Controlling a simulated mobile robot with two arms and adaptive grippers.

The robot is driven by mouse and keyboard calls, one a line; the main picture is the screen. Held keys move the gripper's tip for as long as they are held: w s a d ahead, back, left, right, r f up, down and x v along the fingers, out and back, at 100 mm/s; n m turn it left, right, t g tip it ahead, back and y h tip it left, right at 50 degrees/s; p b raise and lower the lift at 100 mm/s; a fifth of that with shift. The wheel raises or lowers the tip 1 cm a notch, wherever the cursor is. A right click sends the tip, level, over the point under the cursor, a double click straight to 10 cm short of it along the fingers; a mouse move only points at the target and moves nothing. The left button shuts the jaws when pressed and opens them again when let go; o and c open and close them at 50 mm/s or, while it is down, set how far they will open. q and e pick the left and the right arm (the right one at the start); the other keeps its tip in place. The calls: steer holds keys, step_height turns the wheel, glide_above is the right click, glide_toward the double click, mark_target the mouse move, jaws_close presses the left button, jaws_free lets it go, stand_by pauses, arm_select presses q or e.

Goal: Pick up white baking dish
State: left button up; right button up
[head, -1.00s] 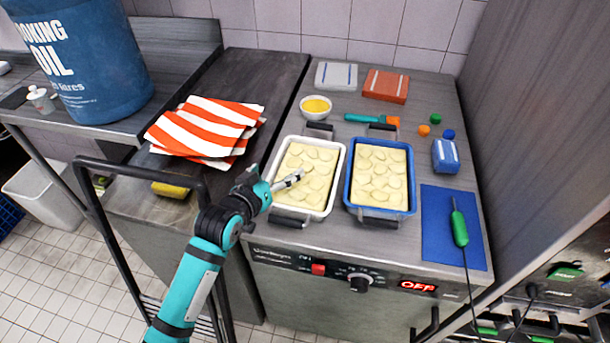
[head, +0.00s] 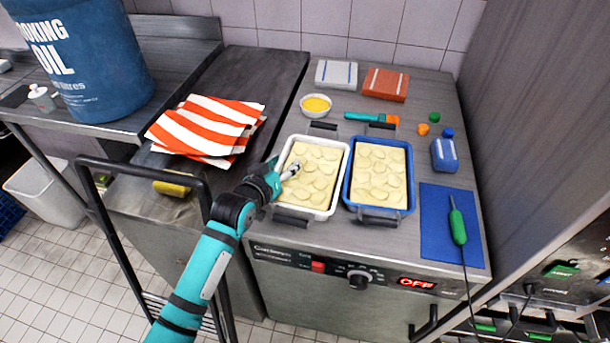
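The white baking dish (head: 337,170) stands on the grey counter, filled with a pale sliced topping, with dark handles at its far and near ends. My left gripper (head: 290,170) reaches in from the left, its fingertips over the dish's left side near the rim. Its fingers are small and seen from behind, so I cannot tell whether they are open, shut or touching the dish. My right gripper is not in view.
A blue baking dish (head: 409,190) stands close on the right. A yellow-filled bowl (head: 316,106) and a brush (head: 365,117) lie behind. A blue mat (head: 437,215) holds a green-handled tool (head: 457,225). Striped cloths (head: 208,130) lie left.

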arm_select(q)
steer(key=shift+d, duration=0.1)
jaws_close()
stand_by(0.3)
steer(key=shift+r, duration=0.25)
steer(key=shift+r, duration=0.1)
